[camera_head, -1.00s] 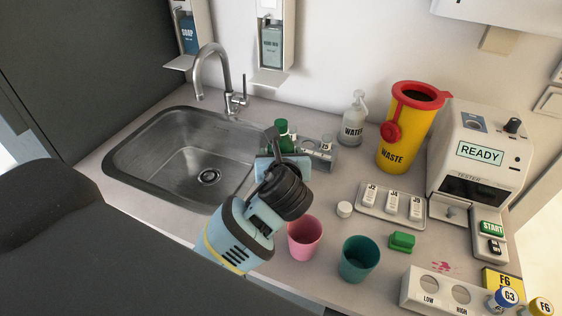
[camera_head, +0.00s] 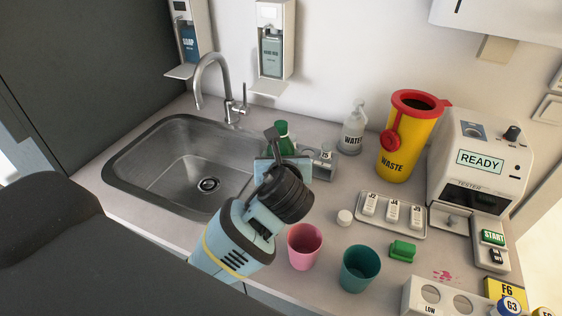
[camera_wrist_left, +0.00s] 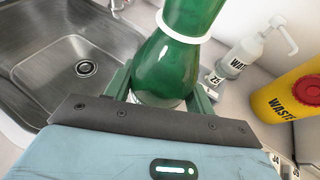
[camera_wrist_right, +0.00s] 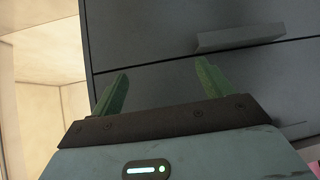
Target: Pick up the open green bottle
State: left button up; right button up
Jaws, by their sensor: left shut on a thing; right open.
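The green bottle (camera_head: 284,138) stands upright near the right edge of the sink in the head view, its lower part hidden behind my left gripper (camera_head: 275,163). In the left wrist view the green glass bottle (camera_wrist_left: 165,62) has a white ring at its neck and lies between the fingers of my left gripper (camera_wrist_left: 160,92), which is shut on it. Its mouth is out of that view, and I cannot tell whether it has a cap. My right gripper (camera_wrist_right: 160,88) is open and empty in front of dark drawers.
The sink (camera_head: 118,180) lies left of the bottle. A grey rack (camera_head: 324,168), a water bottle (camera_head: 353,132) and a yellow waste bin (camera_head: 405,150) stand to its right. A pink cup (camera_head: 304,250) and a teal cup (camera_head: 359,270) stand nearer the front. Dark drawers (camera_wrist_right: 160,35) face my right gripper.

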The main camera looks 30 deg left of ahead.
aim_at(281, 130)
pick_arm(q)
jog(key=shift+r, duration=4.05)
